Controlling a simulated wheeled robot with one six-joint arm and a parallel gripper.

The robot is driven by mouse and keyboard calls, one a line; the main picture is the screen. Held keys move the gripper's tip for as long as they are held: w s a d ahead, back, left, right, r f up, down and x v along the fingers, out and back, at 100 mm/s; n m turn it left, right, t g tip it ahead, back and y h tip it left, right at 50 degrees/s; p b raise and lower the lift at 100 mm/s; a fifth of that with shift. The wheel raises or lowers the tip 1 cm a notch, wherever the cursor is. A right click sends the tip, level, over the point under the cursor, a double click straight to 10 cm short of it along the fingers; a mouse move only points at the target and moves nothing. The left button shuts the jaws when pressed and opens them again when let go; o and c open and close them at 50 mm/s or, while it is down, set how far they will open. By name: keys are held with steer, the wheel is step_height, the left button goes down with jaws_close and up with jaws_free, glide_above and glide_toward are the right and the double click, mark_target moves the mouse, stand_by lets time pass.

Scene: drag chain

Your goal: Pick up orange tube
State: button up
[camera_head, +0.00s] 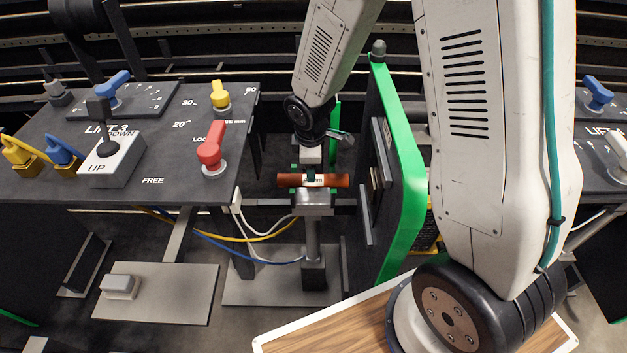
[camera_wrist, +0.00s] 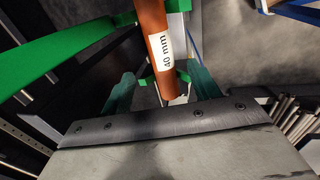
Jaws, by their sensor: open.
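The orange tube (camera_head: 338,181) lies level on a grey metal stand (camera_head: 314,208) in the head view, between the black control panel and a green-edged panel. In the wrist view the orange tube (camera_wrist: 151,18) carries a white "40 mm" label. My gripper (camera_head: 311,168) hangs straight over the tube's middle in the head view, and a dark fingertip overlaps the tube there. In the wrist view my gripper (camera_wrist: 162,90) is open, with its teal fingers apart on either side of the tube's near end. Contact cannot be told.
The black control panel (camera_head: 140,185) with coloured levers stands at left. The upright green-edged panel (camera_head: 405,185) stands close at right of the tube. Blue, white and yellow cables (camera_head: 225,239) run below. A wooden-topped tray (camera_head: 325,334) is in front.

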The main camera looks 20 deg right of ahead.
steer(key=f, duration=0.4)
steer(key=d+f, duration=0.1)
steer(key=f, duration=0.2)
steer(key=shift+w+d+f, duration=0.1)
steer(key=shift+w, duration=0.3)
steer(key=c, duration=1.3)
